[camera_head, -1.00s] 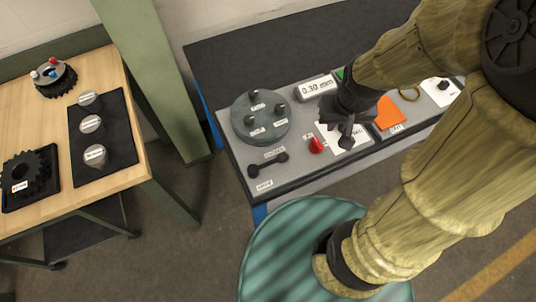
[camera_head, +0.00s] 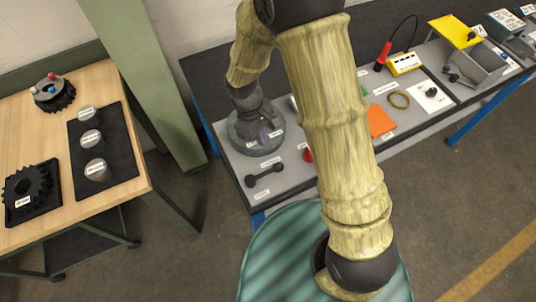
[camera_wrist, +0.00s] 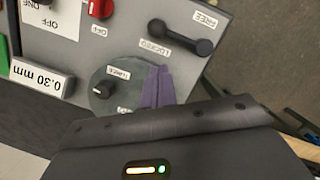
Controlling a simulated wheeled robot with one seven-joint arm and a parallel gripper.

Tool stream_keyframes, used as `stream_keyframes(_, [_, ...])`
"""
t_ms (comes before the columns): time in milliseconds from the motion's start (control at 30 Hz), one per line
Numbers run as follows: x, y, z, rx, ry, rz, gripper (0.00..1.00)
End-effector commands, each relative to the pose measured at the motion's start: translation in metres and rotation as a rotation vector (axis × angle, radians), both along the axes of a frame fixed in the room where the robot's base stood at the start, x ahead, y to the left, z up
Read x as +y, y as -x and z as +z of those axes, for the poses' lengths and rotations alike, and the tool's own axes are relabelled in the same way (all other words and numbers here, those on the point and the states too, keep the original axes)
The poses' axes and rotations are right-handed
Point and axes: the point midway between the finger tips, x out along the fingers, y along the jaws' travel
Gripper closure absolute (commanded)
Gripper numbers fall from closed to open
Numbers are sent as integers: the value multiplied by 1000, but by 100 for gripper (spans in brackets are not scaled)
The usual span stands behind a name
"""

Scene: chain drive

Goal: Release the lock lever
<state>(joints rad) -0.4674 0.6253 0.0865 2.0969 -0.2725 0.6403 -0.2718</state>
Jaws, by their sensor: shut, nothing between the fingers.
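The lock lever (camera_head: 264,175) is a black bar with a round knob at each end, lying on the grey panel. It also shows in the wrist view (camera_wrist: 180,38), between the labels LOCKED and FREE. I cannot tell which end is its pivot. My gripper (camera_head: 263,138) is over the grey-green round dial plate (camera_head: 241,143), behind the lever and apart from it. In the wrist view its purple fingers (camera_wrist: 158,86) are shut and empty, covering part of the plate. The plate carries small black knobs with labels, partly hidden by my wrist.
A red knob (camera_wrist: 100,8) sits beside the lever, and a 0.30 mm display (camera_wrist: 42,78) beside the plate. An orange card (camera_head: 380,121) lies further right.

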Motion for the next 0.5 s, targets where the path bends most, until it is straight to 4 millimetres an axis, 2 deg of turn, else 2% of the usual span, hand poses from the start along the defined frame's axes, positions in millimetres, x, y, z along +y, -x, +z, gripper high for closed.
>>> stream_keyframes(367, [1,0,-2,3,2,6,100])
stream_keyframes(500, [-1,1,-9,3,3,6,100])
